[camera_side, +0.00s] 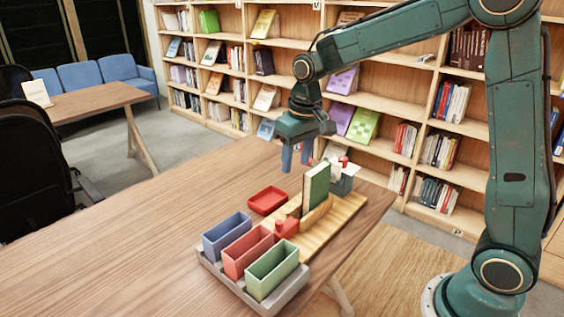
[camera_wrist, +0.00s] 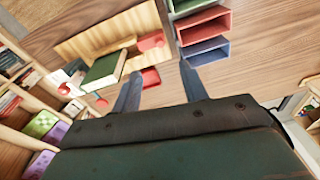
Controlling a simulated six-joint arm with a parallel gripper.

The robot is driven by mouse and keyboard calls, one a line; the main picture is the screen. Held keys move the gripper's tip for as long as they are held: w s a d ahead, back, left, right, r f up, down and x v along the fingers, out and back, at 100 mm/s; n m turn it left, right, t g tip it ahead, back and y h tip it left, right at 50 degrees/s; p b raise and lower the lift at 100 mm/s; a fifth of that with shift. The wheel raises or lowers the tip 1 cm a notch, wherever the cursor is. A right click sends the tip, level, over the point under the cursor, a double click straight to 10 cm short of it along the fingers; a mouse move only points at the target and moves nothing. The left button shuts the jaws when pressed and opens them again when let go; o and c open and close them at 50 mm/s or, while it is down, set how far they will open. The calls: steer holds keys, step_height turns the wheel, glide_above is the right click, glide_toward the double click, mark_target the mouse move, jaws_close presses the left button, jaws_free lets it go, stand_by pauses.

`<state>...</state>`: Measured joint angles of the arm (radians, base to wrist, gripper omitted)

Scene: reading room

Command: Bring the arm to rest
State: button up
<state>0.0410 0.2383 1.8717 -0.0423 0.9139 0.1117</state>
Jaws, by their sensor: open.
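My gripper (camera_side: 296,156) hangs from my green arm above the far part of the wooden table (camera_side: 130,215), behind the green book. Its two blue fingers are apart with nothing between them, and they also show in the wrist view (camera_wrist: 158,92). The green book (camera_side: 316,187) stands upright in a wooden holder (camera_side: 317,216) on a light wooden board (camera_side: 338,215). The book and board also show in the wrist view, to the left of the fingers.
Blue (camera_side: 227,236), red (camera_side: 248,252) and green (camera_side: 272,269) bins stand in a grey tray (camera_side: 290,290) near the table's front. A red tray (camera_side: 267,200) lies beside the board. Bookshelves (camera_side: 390,100) stand behind. The table's left part is clear.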

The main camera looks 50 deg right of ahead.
steer(key=s+r+t, duration=0.2)
steer(key=s+r, duration=0.1)
steer(key=s, duration=0.9)
steer(key=s+a+r+n+t, duration=0.1)
steer(key=s+r, duration=0.3)
steer(key=s, duration=0.8)
steer(key=shift+s+t, duration=0.2)
steer(key=shift+t, duration=0.4)
